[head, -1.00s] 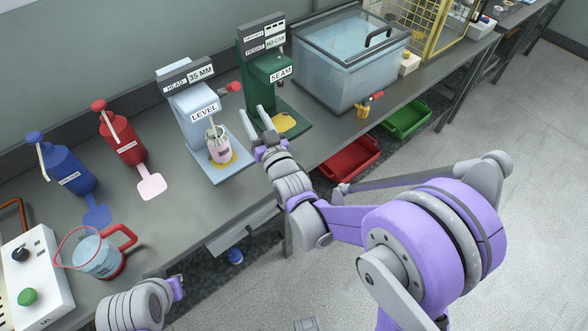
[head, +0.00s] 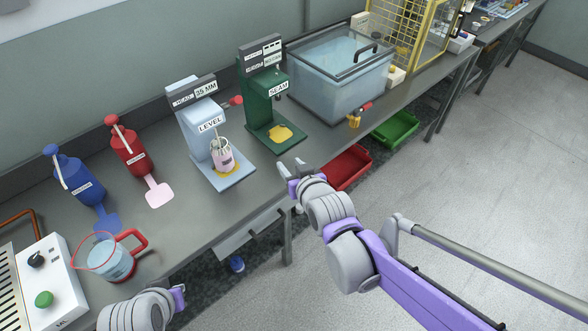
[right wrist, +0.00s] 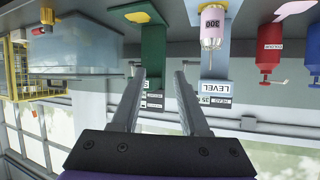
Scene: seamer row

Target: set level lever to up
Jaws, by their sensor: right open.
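The pale blue LEVEL machine (head: 204,130) stands on the bench with a pinkish can (head: 222,158) on its base. Its lever, with a red knob (head: 236,101), sticks out from the right side of the machine. My right gripper (head: 290,172) is open and empty near the bench's front edge, in front of and apart from the lever. In the right wrist view the two fingers (right wrist: 157,85) stand apart, and the LEVEL machine (right wrist: 214,70) appears upside down beyond them; I cannot make out the lever there. My left gripper (head: 179,298) is at the lower left, its fingers unclear.
The green SEAM machine (head: 262,95) stands right of the LEVEL machine. Red (head: 125,148) and blue (head: 75,178) dispensers and a jug (head: 108,258) are to the left. A lidded tank (head: 340,80) stands to the right. Red (head: 347,167) and green (head: 396,129) bins sit below the bench edge.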

